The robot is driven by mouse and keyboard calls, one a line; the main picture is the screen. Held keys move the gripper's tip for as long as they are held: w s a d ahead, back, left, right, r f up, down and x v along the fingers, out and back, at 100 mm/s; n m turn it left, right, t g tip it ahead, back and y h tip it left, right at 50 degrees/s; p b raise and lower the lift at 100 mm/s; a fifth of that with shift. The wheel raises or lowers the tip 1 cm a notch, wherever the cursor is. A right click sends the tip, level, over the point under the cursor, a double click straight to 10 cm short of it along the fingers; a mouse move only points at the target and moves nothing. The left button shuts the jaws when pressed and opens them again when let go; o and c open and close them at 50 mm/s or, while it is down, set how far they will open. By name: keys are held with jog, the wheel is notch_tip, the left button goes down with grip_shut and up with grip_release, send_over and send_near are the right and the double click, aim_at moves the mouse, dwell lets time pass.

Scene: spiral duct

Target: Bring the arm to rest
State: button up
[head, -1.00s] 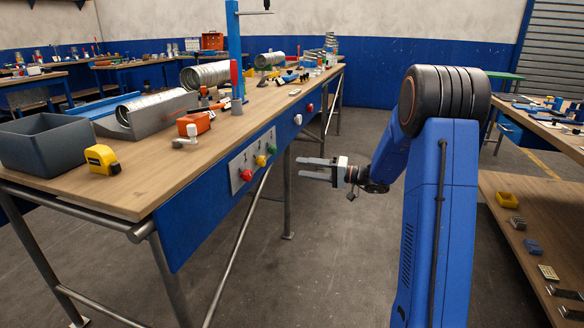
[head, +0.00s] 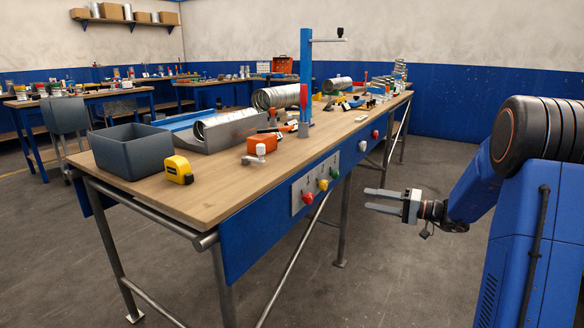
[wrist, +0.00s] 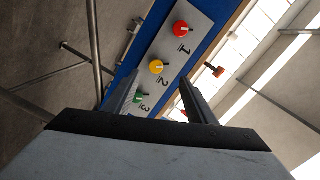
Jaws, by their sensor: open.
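My gripper (head: 383,201) is at the right in the head view, in the free space in front of the workbench's blue front. Its two grey fingers point left and are apart, with nothing between them. My blue arm reaches it from the right edge. In the wrist view the fingers (wrist: 160,95) are also apart. Beyond them is the control panel (wrist: 205,28) with a red knob (wrist: 181,30), a yellow knob (wrist: 156,67) and a green knob (wrist: 140,98), marked 1, 2 and 3. The gripper appears clear of the panel.
The workbench (head: 140,187) carries a grey bin (head: 130,151), a yellow tape measure (head: 178,169), an orange tool (head: 261,145), a blue post (head: 305,80) and metal ducts (head: 275,97). Open floor (head: 400,285) lies between the bench and my body.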

jog(key=s+a+n+g+h, duration=0.1)
jog(key=s+a+g+h, duration=0.15)
jog(key=s+a, duration=0.4)
jog(key=s+a+r+n+g+h, duration=0.1)
jog(key=s+a+g, duration=0.2)
jog(key=s, duration=0.6)
jog(key=s+a+g+h, duration=0.1)
jog(key=s+a+g, duration=0.1)
jog(key=s+a, duration=0.45)
jog(key=s+d+f+t+h, duration=0.1)
jog(key=s+d+h, duration=0.4)
jog(key=s, duration=0.6)
jog(key=s+d+f+t+h, duration=0.1)
jog(key=s+d+h, duration=0.3)
jog(key=s, duration=0.7)
jog(key=shift+s+d+f+h, duration=0.25)
jog(key=shift+d+f+h, duration=0.1)
jog(key=shift+h, duration=0.2)
